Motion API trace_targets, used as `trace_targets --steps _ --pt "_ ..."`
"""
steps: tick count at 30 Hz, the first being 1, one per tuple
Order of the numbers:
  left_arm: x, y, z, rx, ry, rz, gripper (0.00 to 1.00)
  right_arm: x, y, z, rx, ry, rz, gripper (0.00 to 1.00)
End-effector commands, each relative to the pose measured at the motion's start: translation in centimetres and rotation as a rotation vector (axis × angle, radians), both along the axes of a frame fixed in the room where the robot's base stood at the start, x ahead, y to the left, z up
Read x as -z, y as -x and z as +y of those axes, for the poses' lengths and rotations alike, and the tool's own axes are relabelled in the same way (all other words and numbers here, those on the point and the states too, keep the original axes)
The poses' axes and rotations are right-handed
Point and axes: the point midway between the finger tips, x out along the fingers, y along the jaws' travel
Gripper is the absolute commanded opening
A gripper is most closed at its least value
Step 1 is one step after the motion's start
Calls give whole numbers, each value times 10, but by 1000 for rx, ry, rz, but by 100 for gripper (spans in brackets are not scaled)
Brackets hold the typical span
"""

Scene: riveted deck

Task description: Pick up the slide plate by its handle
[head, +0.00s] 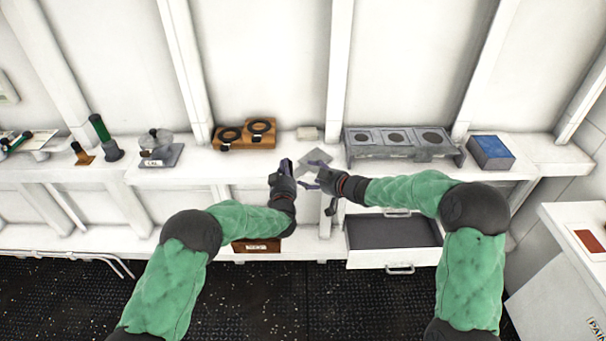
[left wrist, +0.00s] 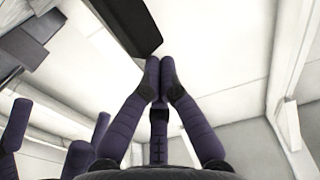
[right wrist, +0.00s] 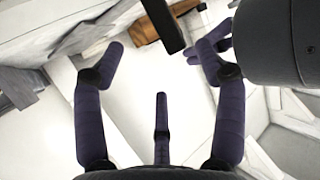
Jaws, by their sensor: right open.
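A flat grey plate (head: 319,154), which looks like the slide plate, shows at the bench's front edge, partly behind my right gripper. I cannot make out its handle. My right gripper (head: 314,174) is open and empty, beside the plate; its spread fingers also show in the right wrist view (right wrist: 160,65). My left gripper (head: 286,168) is just left of the plate. In the left wrist view its fingertips (left wrist: 158,77) meet, with nothing visible between them. A dark bar (left wrist: 128,22) crosses the top of that view; I cannot tell what it is.
A grey rack with round openings (head: 400,150) stands right of the plate, and a blue-topped box (head: 491,152) beyond it. A wooden holder with two rings (head: 246,134) and a small pale block (head: 307,133) stand behind. An open drawer (head: 393,257) juts out below the rack.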

Motion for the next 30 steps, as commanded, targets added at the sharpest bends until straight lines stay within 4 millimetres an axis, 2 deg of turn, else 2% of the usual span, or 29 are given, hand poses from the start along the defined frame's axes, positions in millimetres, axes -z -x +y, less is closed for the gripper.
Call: trace_targets --steps 19,30 --pt "1 0 0 0 0 1 0 35 -60 56 -1 0 0 71" --pt "1 0 0 0 0 1 0 44 -77 71 -1 0 1 71"
